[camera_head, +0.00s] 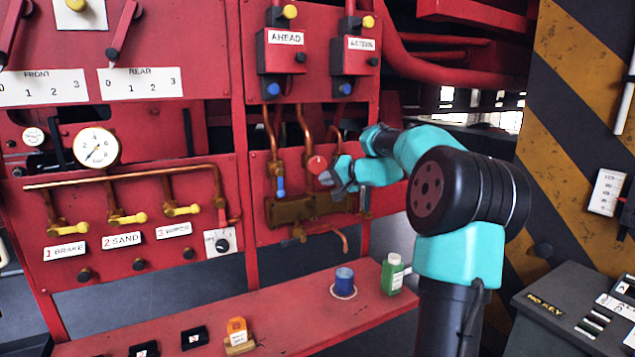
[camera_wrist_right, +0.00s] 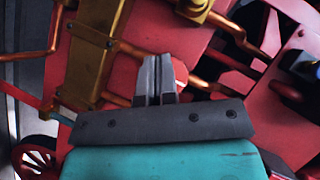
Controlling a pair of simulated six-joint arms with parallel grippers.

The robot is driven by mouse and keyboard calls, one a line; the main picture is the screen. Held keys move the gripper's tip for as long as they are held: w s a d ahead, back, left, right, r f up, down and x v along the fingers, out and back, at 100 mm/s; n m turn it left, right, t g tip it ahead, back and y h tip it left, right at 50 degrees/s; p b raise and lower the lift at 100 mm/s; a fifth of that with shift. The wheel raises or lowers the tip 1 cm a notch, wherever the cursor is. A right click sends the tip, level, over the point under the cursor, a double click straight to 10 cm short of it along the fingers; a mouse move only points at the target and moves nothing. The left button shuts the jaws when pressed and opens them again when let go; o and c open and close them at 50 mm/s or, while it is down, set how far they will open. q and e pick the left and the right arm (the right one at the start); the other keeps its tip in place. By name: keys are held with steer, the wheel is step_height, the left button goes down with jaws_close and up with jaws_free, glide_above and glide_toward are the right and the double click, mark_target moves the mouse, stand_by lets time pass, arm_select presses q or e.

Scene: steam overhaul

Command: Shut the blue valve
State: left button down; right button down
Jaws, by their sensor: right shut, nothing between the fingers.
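A small blue lever handle (camera_head: 281,186) hangs roughly upright at the end of a copper pipe, left of centre on the red panel; I take it as the blue valve. Below it is a brass manifold (camera_head: 292,209), which also shows in the right wrist view (camera_wrist_right: 97,50). My right gripper (camera_head: 328,180) is right of the blue handle, apart from it, near a round red knob (camera_head: 318,164). In the right wrist view its fingers (camera_wrist_right: 156,62) are together and empty. I cannot make out the blue handle there. My left gripper is out of view.
Blue knobs (camera_head: 272,90) sit under the AHEAD and ASTERN boxes. Yellow levers (camera_head: 127,218) and a pressure gauge (camera_head: 96,147) are on the left panel. A blue cup (camera_head: 344,280) and green bottle (camera_head: 392,274) stand on the red shelf (camera_head: 300,322). Copper pipes crowd my right gripper.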

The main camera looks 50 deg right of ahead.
glide_toward(281, 184)
steer(key=w+d+f, duration=0.2)
steer(key=w+d, duration=0.2)
steer(key=w+a+f, duration=0.2)
steer(key=shift+w+a+f, duration=0.2)
steer(key=shift+a+f, duration=0.1)
steer(key=shift+a, duration=0.05)
